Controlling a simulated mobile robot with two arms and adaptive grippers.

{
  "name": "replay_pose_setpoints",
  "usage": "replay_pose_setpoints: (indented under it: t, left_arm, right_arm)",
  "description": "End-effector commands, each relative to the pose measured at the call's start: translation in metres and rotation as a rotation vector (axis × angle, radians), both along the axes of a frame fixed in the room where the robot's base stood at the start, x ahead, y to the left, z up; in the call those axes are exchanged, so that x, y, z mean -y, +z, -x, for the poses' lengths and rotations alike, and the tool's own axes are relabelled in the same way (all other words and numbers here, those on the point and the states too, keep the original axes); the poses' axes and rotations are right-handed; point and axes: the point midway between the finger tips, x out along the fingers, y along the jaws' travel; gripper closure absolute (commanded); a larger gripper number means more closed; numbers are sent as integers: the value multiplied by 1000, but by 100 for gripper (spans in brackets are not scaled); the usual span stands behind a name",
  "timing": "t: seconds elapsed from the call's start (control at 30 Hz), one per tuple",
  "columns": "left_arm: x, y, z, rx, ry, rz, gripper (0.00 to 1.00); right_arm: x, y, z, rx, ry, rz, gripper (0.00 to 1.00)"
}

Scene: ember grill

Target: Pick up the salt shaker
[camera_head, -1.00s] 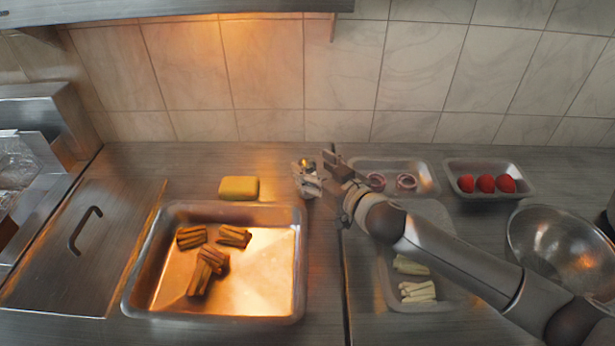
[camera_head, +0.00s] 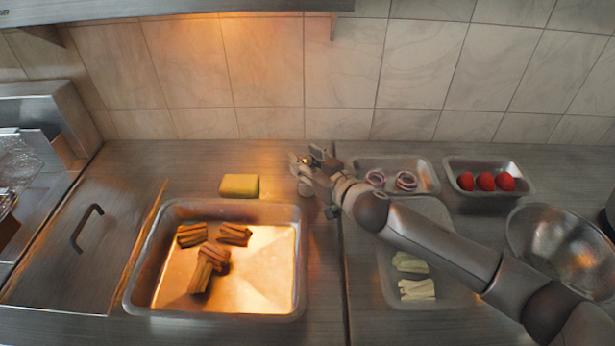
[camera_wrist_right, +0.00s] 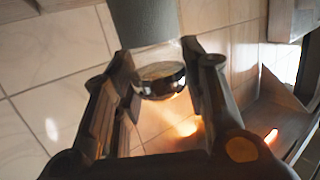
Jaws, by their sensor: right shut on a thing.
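The salt shaker shows in the right wrist view as a grey cylinder (camera_wrist_right: 145,22) with a shiny metal cap (camera_wrist_right: 160,80). My right gripper (camera_wrist_right: 158,66) is shut on it, with one finger on each side of the cap. In the head view my right gripper (camera_head: 309,162) is at the back of the counter, near the wall and right of the yellow block. The gripper hides most of the shaker there, and I cannot tell whether its base touches the counter. My left gripper is not in view.
A yellow block (camera_head: 239,185) lies behind a metal tray (camera_head: 134,294) holding browned food pieces. Right of the gripper are a tray of onion rings (camera_head: 407,181), a tray of red items (camera_head: 486,182) and a metal bowl (camera_head: 560,250). The tiled wall (camera_head: 270,75) is close behind.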

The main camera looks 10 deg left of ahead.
Motion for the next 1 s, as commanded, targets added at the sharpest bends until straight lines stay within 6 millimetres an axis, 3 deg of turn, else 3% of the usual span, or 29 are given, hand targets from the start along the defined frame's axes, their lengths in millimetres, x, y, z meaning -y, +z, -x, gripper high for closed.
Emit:
replay_pose_setpoints:
  t: [0.37,0.6,1.0]
  left_arm:
    - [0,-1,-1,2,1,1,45]
    - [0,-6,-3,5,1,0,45]
    - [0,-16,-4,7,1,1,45]
  right_arm:
    - [0,6,0,2,1,-2,91]
    - [0,31,0,5,1,-4,91]
    - [-18,95,62,0,6,-5,91]
